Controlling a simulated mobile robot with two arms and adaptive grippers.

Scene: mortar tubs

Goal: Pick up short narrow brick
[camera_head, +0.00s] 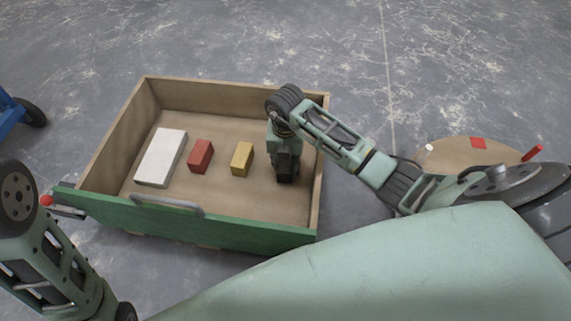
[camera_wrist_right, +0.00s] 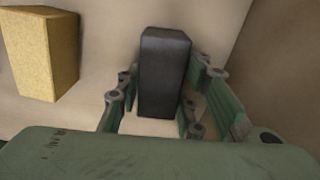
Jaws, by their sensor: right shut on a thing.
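A black brick (camera_head: 286,170) stands at the right end of the wooden drawer, partly hidden under my right gripper (camera_head: 284,158). In the right wrist view the black brick (camera_wrist_right: 164,70) sits upright between the two green fingers, and my right gripper (camera_wrist_right: 155,108) is shut on it. It appears to be still at the drawer floor; I cannot tell whether it is lifted. A yellow brick (camera_head: 242,158), a red brick (camera_head: 200,156) and a larger white block (camera_head: 161,157) lie to its left. The yellow brick also shows in the right wrist view (camera_wrist_right: 42,52). My left gripper is not visible.
The wooden drawer (camera_head: 215,95) has raised walls and a green front (camera_head: 190,218) with a grey handle (camera_head: 167,203). Its right wall is close to my right gripper. A round wooden top (camera_head: 450,155) with small objects stands at the right. A blue wheeled thing (camera_head: 15,112) is at the left.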

